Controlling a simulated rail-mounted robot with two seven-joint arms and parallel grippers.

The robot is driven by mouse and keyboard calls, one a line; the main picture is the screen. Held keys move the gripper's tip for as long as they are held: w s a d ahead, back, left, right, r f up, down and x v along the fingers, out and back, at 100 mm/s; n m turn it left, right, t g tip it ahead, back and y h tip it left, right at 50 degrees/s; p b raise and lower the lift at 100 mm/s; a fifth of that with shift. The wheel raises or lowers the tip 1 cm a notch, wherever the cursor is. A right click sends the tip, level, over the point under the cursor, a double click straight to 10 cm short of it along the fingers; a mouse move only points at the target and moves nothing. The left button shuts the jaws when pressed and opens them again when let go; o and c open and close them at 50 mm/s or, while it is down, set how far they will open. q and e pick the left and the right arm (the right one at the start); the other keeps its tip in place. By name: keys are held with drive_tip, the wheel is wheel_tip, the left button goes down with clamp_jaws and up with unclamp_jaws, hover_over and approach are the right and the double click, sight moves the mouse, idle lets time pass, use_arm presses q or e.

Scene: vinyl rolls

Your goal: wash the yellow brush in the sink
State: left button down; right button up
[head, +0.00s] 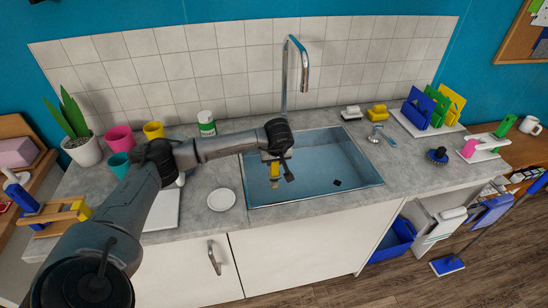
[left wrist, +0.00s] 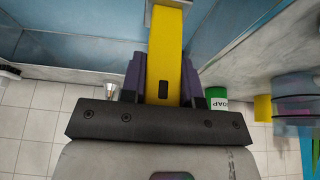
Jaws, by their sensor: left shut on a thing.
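My left gripper (head: 275,164) reaches in from the left and hangs over the left part of the sink (head: 335,160). It is shut on the yellow brush (head: 275,172). In the left wrist view the brush's yellow handle (left wrist: 165,45) runs between the dark purple fingers, away from the camera. A pale part shows at the handle's far end, cut off by the frame's top. The chrome tap (head: 303,62) stands behind the sink, its spout to the right of the gripper. No running water shows. My right gripper is not in view.
A soap bottle (head: 206,124), pink cup (head: 120,138), yellow cup (head: 153,131) and teal cup (head: 119,165) stand left. A white saucer (head: 221,200) lies on the front counter.

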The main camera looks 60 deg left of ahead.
sight(274, 175)
use_arm(q)
drive_tip(key=shift+f+b, duration=1.5)
drive_tip(key=shift+f, duration=1.3)
drive_tip(key=shift+f+b, duration=0.1)
drive_tip(key=shift+b, duration=0.2)
drive_tip(key=shift+f+b, duration=0.7)
drive_tip(key=shift+f, duration=0.35)
drive_tip(key=shift+r, duration=0.15)
drive_tip(key=shift+d, duration=0.1)
